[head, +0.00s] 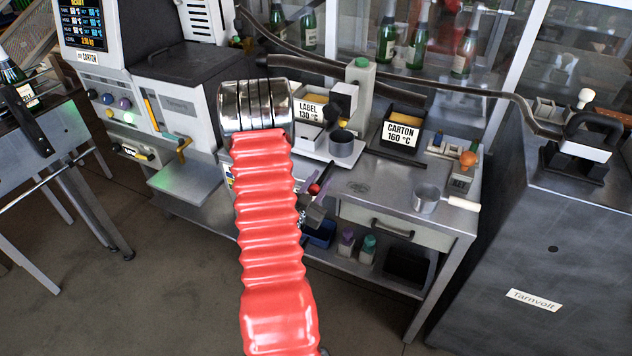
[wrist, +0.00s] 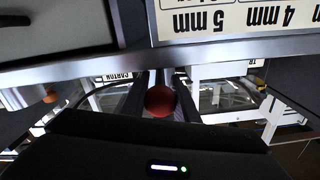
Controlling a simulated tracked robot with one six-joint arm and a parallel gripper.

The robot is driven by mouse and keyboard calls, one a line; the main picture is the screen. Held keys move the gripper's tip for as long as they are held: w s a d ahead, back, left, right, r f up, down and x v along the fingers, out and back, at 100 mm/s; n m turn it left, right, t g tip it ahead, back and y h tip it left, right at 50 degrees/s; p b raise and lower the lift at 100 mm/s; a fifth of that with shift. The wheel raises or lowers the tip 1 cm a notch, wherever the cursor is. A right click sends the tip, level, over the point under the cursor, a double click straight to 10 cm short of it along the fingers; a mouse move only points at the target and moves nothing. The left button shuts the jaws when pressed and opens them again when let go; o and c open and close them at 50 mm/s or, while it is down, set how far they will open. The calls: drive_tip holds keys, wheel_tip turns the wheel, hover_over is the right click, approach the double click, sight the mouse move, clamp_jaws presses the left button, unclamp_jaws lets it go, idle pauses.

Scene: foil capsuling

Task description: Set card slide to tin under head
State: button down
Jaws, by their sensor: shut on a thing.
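A round red knob (wrist: 160,101) sits between the two dark fingers of my gripper (wrist: 160,88) in the wrist view, and the fingers are shut on it. In the head view the red knob (head: 314,189) shows small beside my red sleeved arm, below the front edge of the bench. My gripper (head: 311,205) is partly hidden there by the arm. In the wrist view an upside-down CARTON label (wrist: 113,76) lies left of the fingers. Another upside-down label (wrist: 235,67), cut off, lies to the right. The slide's setting cannot be read.
An upside-down plate marked 5 mm and 4 mm (wrist: 235,18) is close above the gripper. The bench (head: 380,185) carries a LABEL 130 °C box (head: 309,111), a CARTON 160 °C box (head: 402,134) and a metal cup (head: 427,198). A grey cabinet (head: 545,240) stands right.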

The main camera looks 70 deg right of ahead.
drive_tip(key=c, duration=1.4)
unclamp_jaws()
drive_tip(key=a, duration=0.4)
drive_tip(key=w+a, duration=0.1)
drive_tip(key=a, duration=0.3)
drive_tip(key=w+a, duration=0.1)
drive_tip(key=a, duration=0.3)
drive_tip(key=shift+d, duration=0.1)
drive_tip(key=shift+f, duration=0.1)
